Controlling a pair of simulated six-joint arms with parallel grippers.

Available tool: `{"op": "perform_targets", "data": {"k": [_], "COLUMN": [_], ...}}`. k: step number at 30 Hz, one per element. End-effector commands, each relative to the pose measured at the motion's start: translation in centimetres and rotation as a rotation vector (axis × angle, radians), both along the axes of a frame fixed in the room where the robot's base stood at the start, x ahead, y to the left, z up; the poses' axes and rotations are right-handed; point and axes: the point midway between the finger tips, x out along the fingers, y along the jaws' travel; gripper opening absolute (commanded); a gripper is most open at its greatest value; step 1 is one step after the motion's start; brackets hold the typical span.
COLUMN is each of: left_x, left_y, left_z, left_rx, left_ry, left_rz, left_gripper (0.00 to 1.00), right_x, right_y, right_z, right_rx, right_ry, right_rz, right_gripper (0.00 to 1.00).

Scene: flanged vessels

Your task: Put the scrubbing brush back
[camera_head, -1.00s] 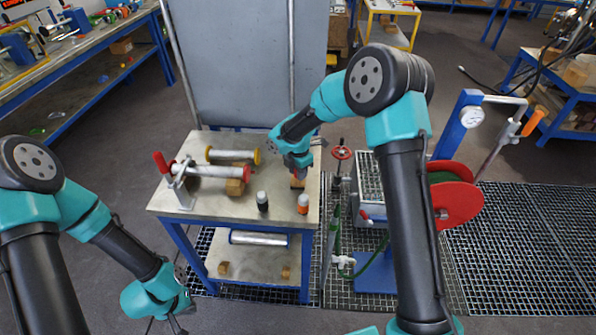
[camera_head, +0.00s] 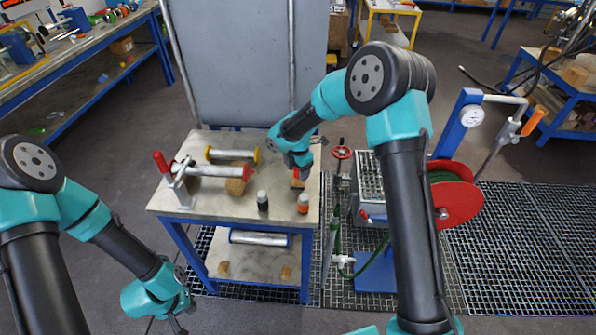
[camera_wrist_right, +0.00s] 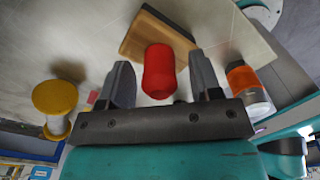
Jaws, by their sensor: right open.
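In the right wrist view, a red, rounded grip (camera_wrist_right: 158,70) stands beside a flat wooden block with a dark edge (camera_wrist_right: 155,35); this looks like the scrubbing brush, though I cannot tell how the two join. In the head view a bit of the red (camera_head: 296,173) and wood (camera_head: 297,184) shows on the cart top. My right gripper (camera_wrist_right: 159,62) is open, with one finger on each side of the red grip; it also shows in the head view (camera_head: 301,168), low over the cart. My left gripper (camera_head: 176,322) hangs front left, away from the cart, partly cut off by the frame.
An orange-banded bottle (camera_wrist_right: 247,84) stands close right of the gripper, and a dark bottle (camera_head: 262,201) stands left of it on the cart. A red-flanged pipe (camera_head: 212,171) and a yellow-flanged spool (camera_head: 231,154) lie further left. A red hose reel (camera_head: 457,201) stands right.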

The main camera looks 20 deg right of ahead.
Motion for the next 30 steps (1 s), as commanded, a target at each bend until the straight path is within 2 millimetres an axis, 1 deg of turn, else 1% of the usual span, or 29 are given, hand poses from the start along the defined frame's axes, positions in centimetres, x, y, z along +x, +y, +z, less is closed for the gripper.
{"op": "perform_targets", "data": {"k": [5,15,18,21,24,30], "left_x": [0.0,0.0,0.0,0.0,0.0,0.0], "left_y": [0.0,0.0,0.0,0.0,0.0,0.0], "left_z": [0.0,0.0,0.0,0.0,0.0,0.0], "left_rx": [0.000,0.000,0.000,0.000,0.000,0.000], "left_ry": [0.000,0.000,0.000,0.000,0.000,0.000], "left_rz": [0.000,0.000,0.000,0.000,0.000,0.000], "left_gripper": [0.00,0.00,0.00,0.00,0.00,0.00], "right_x": [0.1,0.1,0.1,0.1,0.0,0.0], "right_y": [0.0,0.1,0.0,0.0,0.0,0.0], "right_z": [2.5,8.8,10.2,11.1,11.5,11.6], "right_rx": [0.000,0.001,0.001,0.000,0.001,0.000], "right_ry": [-0.004,-0.005,-0.004,-0.002,-0.002,-0.001], "right_rz": [0.001,0.001,0.001,0.001,0.001,0.001], "right_gripper": [0.58,0.58,0.58,0.58,0.58,0.58]}}
